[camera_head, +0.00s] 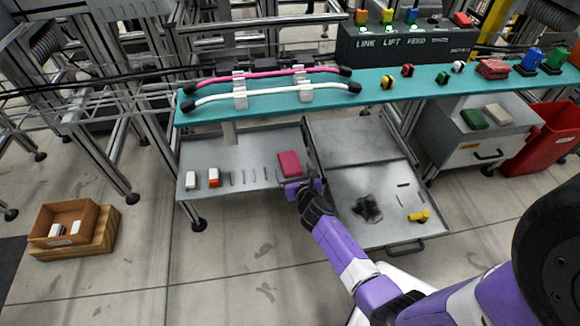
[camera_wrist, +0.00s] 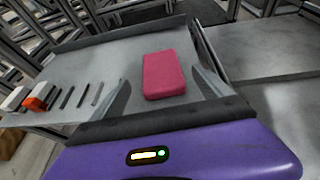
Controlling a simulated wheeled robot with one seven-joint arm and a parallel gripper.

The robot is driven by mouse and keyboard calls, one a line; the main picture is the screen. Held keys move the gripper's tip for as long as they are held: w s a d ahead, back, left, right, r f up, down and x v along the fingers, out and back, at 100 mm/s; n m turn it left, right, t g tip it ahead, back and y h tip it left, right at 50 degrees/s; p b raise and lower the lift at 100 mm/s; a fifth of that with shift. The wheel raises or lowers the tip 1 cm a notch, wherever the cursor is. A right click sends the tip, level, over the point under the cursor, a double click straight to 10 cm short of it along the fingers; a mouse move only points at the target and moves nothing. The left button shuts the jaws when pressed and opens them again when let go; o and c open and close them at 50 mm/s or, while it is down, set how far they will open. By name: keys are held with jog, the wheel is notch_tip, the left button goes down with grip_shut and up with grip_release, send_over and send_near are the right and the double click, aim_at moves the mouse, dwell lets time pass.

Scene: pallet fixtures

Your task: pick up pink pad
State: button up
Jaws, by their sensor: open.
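The pink pad (camera_head: 289,163) is a flat, rounded rectangular block lying on the grey metal tray (camera_head: 243,151) near its right side. In the wrist view the pad (camera_wrist: 163,74) lies ahead of my gripper, between the lines of its two fingers. My gripper (camera_head: 303,184) is just in front of the pad, at the tray's right front edge. In the wrist view my gripper (camera_wrist: 164,88) is open, one finger to each side, with nothing held. Whether a finger touches the pad is not clear.
On the tray's left stand a white block (camera_head: 191,180) and an orange-and-white block (camera_head: 214,177), with several thin dark pieces beside them. A teal shelf (camera_head: 225,115) with pink and white bars overhangs the back. To the right, a drawer (camera_head: 385,222) holds a yellow part (camera_head: 419,216).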

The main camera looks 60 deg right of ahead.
aim_at(291, 163)
jog(key=b+x, duration=0.2)
jog(key=x, duration=0.3)
jog(key=shift+d, duration=0.25)
jog(key=shift+r, duration=0.1)
jog(key=c, duration=1.4)
